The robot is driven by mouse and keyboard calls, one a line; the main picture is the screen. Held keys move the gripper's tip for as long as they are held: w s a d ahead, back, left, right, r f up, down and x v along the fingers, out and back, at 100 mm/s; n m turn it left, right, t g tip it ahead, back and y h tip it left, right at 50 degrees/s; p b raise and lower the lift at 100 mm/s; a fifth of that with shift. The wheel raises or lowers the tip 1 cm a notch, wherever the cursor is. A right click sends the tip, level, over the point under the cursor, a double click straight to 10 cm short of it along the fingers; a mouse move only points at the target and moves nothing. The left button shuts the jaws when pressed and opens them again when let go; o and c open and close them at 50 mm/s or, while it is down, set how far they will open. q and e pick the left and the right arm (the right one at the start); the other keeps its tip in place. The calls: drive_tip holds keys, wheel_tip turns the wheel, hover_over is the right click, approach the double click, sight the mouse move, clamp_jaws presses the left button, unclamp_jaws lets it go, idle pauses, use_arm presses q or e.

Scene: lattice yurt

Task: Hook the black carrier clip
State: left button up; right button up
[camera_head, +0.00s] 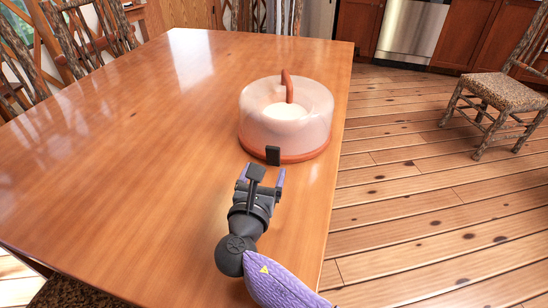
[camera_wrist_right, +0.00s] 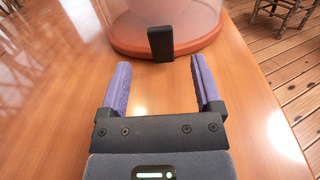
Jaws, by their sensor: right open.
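The black carrier clip (camera_head: 273,155) is a small upright block on the near side of the cake carrier's reddish-orange base (camera_head: 305,157). The carrier has a clear, frosted dome (camera_head: 262,110) with an orange-brown handle (camera_head: 288,85) on top and something pale inside. My right gripper (camera_head: 265,175) is open and empty, just in front of the clip and apart from it. In the right wrist view the clip (camera_wrist_right: 160,43) stands ahead, between the lines of the two purple fingers (camera_wrist_right: 158,80). My left gripper is not in view.
The carrier stands on a glossy wooden table (camera_head: 130,150), near its right edge. The table is clear to the left. Rustic chairs (camera_head: 85,35) stand along the far left side, and another chair (camera_head: 497,92) stands on the plank floor at the right.

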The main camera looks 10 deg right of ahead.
sight(272, 150)
drive_tip(key=x, duration=0.1)
drive_tip(key=b+x, duration=0.1)
drive_tip(key=x, duration=0.1)
drive_tip(key=b+x, duration=0.1)
drive_tip(key=x, duration=0.1)
drive_tip(key=shift+w+f, duration=0.1)
drive_tip(key=shift+f, duration=0.2)
drive_tip(key=shift+w+d, duration=0.15)
drive_tip(key=shift+w, duration=0.2)
drive_tip(key=shift+w+d+r+b, duration=0.1)
drive_tip(key=shift+w+r+b, duration=0.15)
drive_tip(key=shift+b, duration=0.05)
drive_tip(key=shift+c, duration=1.3)
clamp_jaws()
drive_tip(key=p, duration=0.2)
drive_tip(key=r+g+p, duration=0.1)
drive_tip(key=p, duration=0.1)
drive_tip(key=shift+w+d+r+p, duration=0.1)
drive_tip(key=shift+w+r+p, duration=0.15)
drive_tip(key=shift+p, duration=0.1)
drive_tip(key=shift+w+f+g+y, duration=0.1)
drive_tip(key=shift+f+g+y, duration=0.1)
drive_tip(key=shift+g+y, duration=0.1)
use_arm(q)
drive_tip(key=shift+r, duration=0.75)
use_arm(e)
drive_tip(key=shift+f, duration=0.35)
